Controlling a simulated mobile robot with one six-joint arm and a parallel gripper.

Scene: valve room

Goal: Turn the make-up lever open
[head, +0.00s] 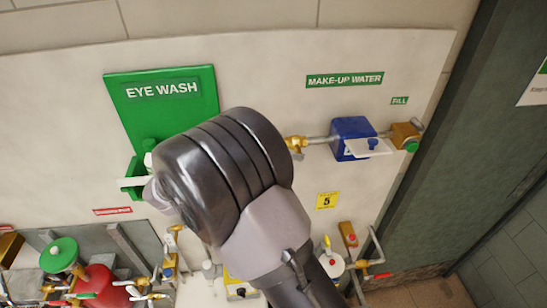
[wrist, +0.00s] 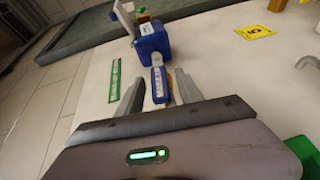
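The blue make-up valve box (head: 352,136) sits on the pipe under the green MAKE-UP WATER sign (head: 345,80) in the head view. It also shows in the wrist view (wrist: 153,42). A blue lever with a white label (wrist: 158,84) shows in the wrist view, below the box. My gripper (wrist: 160,90) has its two fingers apart, one on each side of this lever, with gaps visible. I cannot tell how deep the lever lies between them. In the head view my arm hides the gripper and the lever.
A brass fitting (head: 295,143) and a brass end piece with green (head: 405,137) flank the blue box. A white plate (head: 362,148) juts out from the box. The green eye-wash station (head: 165,95) is left of my arm. Red-handled valves and pipes crowd below.

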